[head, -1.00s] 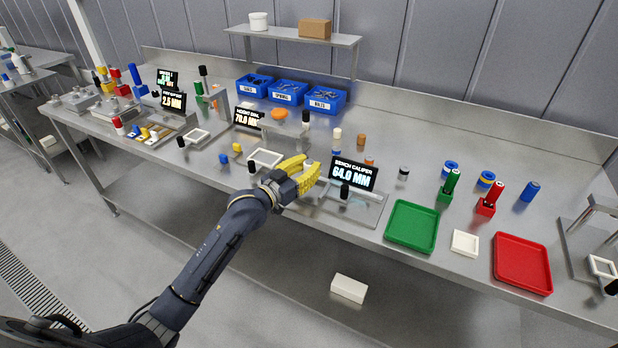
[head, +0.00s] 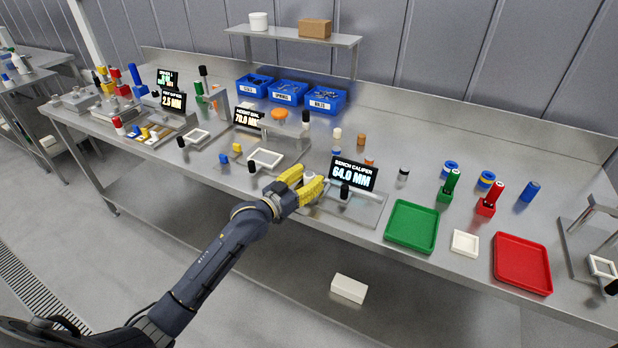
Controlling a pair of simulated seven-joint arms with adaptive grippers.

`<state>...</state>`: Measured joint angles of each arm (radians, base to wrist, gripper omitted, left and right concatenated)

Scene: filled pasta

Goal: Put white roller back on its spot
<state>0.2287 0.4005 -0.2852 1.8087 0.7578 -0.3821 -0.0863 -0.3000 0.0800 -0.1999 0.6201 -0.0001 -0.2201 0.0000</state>
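The yellow-fingered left gripper (head: 306,180) reaches over the front of the bench, at the left end of the bench caliper (head: 366,208). Its two fingers are a little apart. A small pale patch shows by the fingertips, but I cannot tell whether it is the white roller or part of the caliper. A cream-white cylinder (head: 337,134) stands upright behind the caliper's display (head: 353,175), which reads 64.0 MM. The gripper is in front of that cylinder and clear of it. My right gripper is not in view.
A white square frame (head: 265,159) lies left of the gripper. A green tray (head: 411,226), a white square pad (head: 465,243) and a red tray (head: 522,264) lie to the right. Blue bins (head: 288,93) stand at the back. Short cylinders stand behind the caliper.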

